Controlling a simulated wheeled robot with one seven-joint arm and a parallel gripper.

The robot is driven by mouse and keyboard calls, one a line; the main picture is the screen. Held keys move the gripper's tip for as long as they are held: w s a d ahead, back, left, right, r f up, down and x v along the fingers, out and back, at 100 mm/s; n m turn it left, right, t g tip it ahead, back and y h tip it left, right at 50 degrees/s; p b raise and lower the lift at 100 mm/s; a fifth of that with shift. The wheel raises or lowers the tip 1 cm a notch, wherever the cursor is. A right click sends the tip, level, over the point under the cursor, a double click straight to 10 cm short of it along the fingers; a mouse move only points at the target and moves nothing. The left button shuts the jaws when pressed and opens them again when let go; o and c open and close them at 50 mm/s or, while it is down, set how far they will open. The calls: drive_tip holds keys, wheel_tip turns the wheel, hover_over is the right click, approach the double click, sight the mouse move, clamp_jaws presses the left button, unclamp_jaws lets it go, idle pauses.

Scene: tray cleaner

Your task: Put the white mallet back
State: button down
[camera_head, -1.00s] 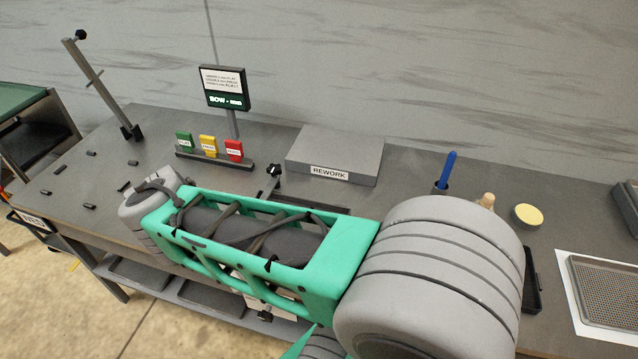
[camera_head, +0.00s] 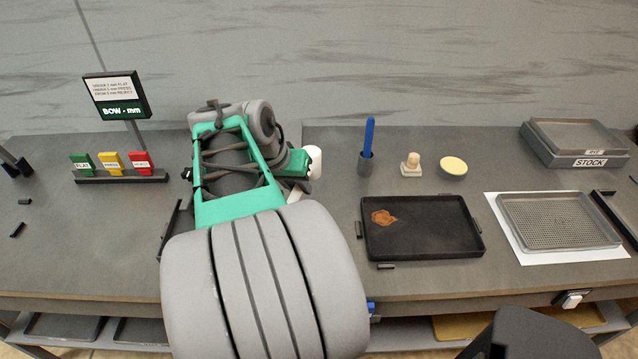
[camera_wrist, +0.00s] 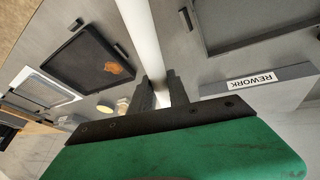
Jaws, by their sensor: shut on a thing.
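The white mallet shows in the head view as a white rounded piece (camera_head: 315,161) beside my gripper (camera_head: 298,170), partly hidden by my arm. In the wrist view its long white shaft (camera_wrist: 141,36) runs up from between the dark fingers of my gripper (camera_wrist: 161,92). My gripper is shut on it, above the bench. The mallet's far end is outside the wrist view. I cannot make out an empty resting place for the mallet.
A dark tray with an orange-brown stain (camera_head: 420,248) lies right of my arm. Behind it stand a blue-handled tool in a cup (camera_head: 366,160), a wooden-knobbed block (camera_head: 411,166) and a yellow disc (camera_head: 453,166).

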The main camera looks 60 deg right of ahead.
drive_tip(key=shift+m, duration=0.6)
drive_tip(key=d+f, duration=0.1)
drive_tip(key=d, duration=0.1)
drive_tip(key=d+f+p, duration=0.1)
drive_tip(key=d, duration=0.2)
drive_tip(key=w+d+f+p, duration=0.1)
drive_tip(key=d, duration=0.2)
drive_tip(key=shift+w+d+f, duration=0.1)
drive_tip(key=shift+d+f, duration=0.1)
drive_tip(key=w+d+f, duration=0.1)
drive_tip(key=f, duration=0.1)
drive_tip(key=w+d+f, duration=0.1)
drive_tip(key=d, duration=0.1)
drive_tip(key=w+d+f+p, duration=0.1)
drive_tip(key=f, duration=0.1)
drive_tip(key=shift+d+f, duration=0.25)
drive_tip(key=shift+f, duration=0.1)
drive_tip(key=shift+w+d+f, duration=0.1)
drive_tip(key=shift+d+f, duration=0.05)
drive_tip(key=shift+f, duration=0.15)
drive_tip(key=shift+d+f+p, duration=0.1)
drive_tip(key=shift+f+p, duration=0.6)
drive_tip(key=shift+f, duration=1)
drive_tip(key=shift+f, duration=0.1)
drive_tip(key=c, duration=1.3)
unclamp_jaws()
drive_tip(key=shift+o, duration=0.2)
